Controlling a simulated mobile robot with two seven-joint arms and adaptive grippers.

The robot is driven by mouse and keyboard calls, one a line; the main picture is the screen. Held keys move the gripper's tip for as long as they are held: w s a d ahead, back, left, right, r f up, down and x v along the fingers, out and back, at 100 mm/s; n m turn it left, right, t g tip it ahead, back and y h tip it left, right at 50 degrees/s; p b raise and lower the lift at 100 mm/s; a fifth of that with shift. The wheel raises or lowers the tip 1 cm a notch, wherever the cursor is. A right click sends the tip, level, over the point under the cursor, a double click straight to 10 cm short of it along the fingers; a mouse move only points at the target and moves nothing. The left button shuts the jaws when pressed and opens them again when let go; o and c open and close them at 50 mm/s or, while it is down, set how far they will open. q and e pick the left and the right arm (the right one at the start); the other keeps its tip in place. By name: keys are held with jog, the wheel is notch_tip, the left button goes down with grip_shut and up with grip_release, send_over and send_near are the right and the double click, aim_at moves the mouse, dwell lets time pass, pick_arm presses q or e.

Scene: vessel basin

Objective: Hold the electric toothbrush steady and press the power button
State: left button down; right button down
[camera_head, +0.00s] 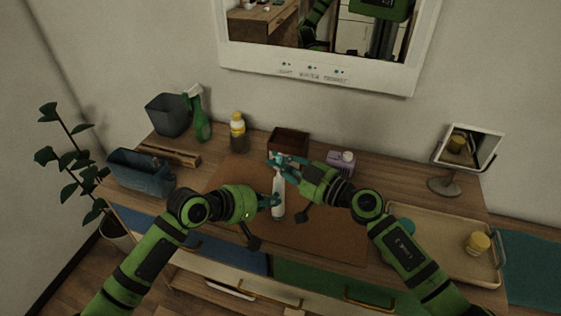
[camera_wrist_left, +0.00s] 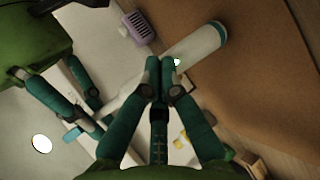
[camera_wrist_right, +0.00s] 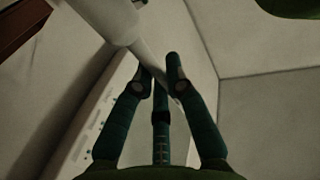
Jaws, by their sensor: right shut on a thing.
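The electric toothbrush (camera_head: 279,205) is white with a teal base end and is held roughly upright above the brown mat. My right gripper (camera_head: 279,162) is shut on its narrow neck, and the neck shows between the fingers in the right wrist view (camera_wrist_right: 149,62). My left gripper (camera_head: 273,201) is beside the handle, with its fingertips together. In the left wrist view the toothbrush (camera_wrist_left: 196,46) lies just behind these fingertips (camera_wrist_left: 160,66). A small pale spot shows beside them; I cannot tell whether they touch the button.
A brown mat (camera_head: 325,235) covers the middle of the counter. Behind it stand a dark brown box (camera_head: 289,141), a purple container (camera_head: 341,163) and a yellow-capped bottle (camera_head: 238,133). A beige tray (camera_head: 440,228) is at right, and a blue bin (camera_head: 140,176) at left.

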pick_arm(q)
jog(key=shift+w+d, duration=0.1)
jog(key=shift+w, duration=0.1)
dwell(0.4)
jog(key=shift+s+a, duration=0.3)
jog(key=shift+s, duration=0.4)
jog(key=shift+s+a+r, duration=0.1)
jog(key=shift+s+a, duration=0.25)
jog(key=shift+s, duration=0.6)
jog(key=shift+s+a+f, duration=0.1)
jog(key=shift+s+a, duration=0.2)
jog(key=shift+s, duration=0.6)
jog(key=shift+s+a+r, duration=0.1)
jog(key=shift+s+a, duration=0.25)
jog(key=shift+s, duration=0.6)
